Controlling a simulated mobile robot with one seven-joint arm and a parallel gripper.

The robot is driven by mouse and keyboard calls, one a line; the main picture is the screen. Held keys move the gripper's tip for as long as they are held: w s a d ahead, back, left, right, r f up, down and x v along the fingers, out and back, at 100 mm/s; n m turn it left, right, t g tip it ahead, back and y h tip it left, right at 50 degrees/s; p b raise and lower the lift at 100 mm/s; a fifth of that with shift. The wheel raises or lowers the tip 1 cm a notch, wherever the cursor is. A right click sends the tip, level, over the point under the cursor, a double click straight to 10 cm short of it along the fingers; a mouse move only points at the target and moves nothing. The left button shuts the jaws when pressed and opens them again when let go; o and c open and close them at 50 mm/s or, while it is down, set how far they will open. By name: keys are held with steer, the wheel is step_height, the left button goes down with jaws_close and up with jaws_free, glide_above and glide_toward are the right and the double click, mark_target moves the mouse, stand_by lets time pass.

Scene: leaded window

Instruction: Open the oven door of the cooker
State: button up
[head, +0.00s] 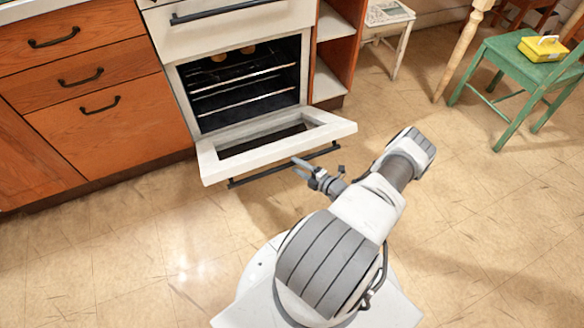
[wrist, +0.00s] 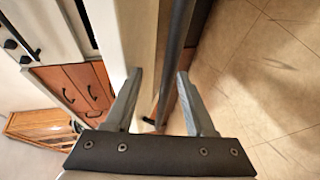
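The cooker (head: 235,35) is white, and its oven cavity (head: 245,85) shows dark inside with wire racks. The oven door (head: 333,127) is folded down on its lower edge, well open, its dark window in a white frame. Its dark bar handle (head: 265,174) runs along the outer free edge. My gripper (head: 298,167) is at that edge, near the handle's middle. In the wrist view, my gripper (wrist: 158,75) has its grey fingers apart, with the handle (wrist: 172,60) passing between them, closer to the right finger. The white door edge (wrist: 138,30) is by the left finger.
Wooden drawers (head: 95,90) stand left of the cooker and an open wooden shelf unit (head: 335,45) right of it. A green chair (head: 525,65) with a yellow box (head: 543,48) is at the far right. The tiled floor (head: 120,255) at left is clear.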

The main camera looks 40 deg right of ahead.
steer(key=s+d+r+p, duration=0.2)
steer(key=s+d+r, duration=0.2)
steer(key=s, duration=0.4)
steer(key=shift+s+r, duration=0.3)
steer(key=shift+r, duration=0.45)
steer(key=shift+c, duration=0.2)
